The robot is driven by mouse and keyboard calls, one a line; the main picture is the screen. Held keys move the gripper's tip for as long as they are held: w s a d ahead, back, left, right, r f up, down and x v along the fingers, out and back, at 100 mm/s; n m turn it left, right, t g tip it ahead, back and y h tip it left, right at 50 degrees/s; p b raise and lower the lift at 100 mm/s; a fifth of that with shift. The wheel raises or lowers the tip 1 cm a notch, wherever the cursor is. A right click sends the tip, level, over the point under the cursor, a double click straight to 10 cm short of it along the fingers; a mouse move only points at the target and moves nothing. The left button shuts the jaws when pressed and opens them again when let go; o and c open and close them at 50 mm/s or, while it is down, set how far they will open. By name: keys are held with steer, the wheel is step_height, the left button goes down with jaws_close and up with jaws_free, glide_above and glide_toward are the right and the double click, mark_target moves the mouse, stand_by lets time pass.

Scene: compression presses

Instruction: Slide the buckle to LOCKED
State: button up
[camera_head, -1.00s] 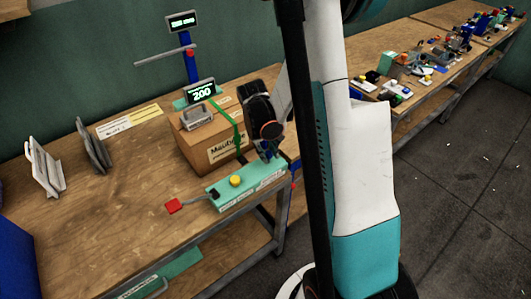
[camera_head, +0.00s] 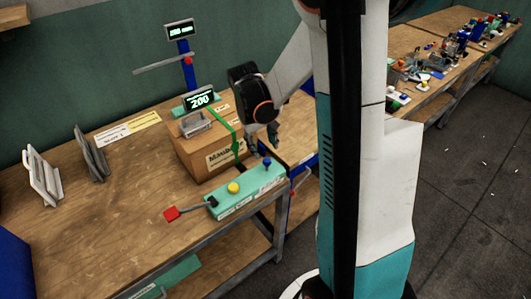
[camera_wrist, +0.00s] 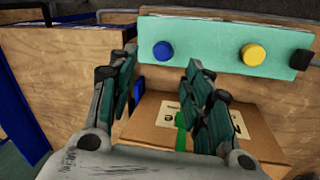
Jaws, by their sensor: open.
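A cardboard box (camera_head: 205,163) with a green strap (camera_head: 226,130) stands on the bench. A grey metal fitting (camera_head: 195,124) sits on its top beside the strap; it may be the buckle, but no LOCKED mark is readable. My open, empty gripper (camera_head: 258,149) hangs at the box's right side, above and behind the blue knob (camera_head: 267,162) of a teal control box (camera_head: 246,191). In the wrist view, my fingers (camera_wrist: 160,68) are apart, with the cardboard box (camera_wrist: 160,146) and strap (camera_wrist: 181,123) beyond them. The grey fitting does not show there.
The teal box also carries a yellow button (camera_head: 233,188) and a lever with a red end (camera_head: 172,214). A display reading 200 (camera_head: 200,98) and a blue post (camera_head: 184,68) stand behind. Grey brackets (camera_head: 41,175) stand at left. The bench's left middle is clear.

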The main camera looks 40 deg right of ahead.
steer(key=shift+a+r, duration=0.2)
steer(key=shift+r, duration=0.9)
steer(key=shift+a+r, duration=0.2)
steer(key=shift+r, duration=0.85)
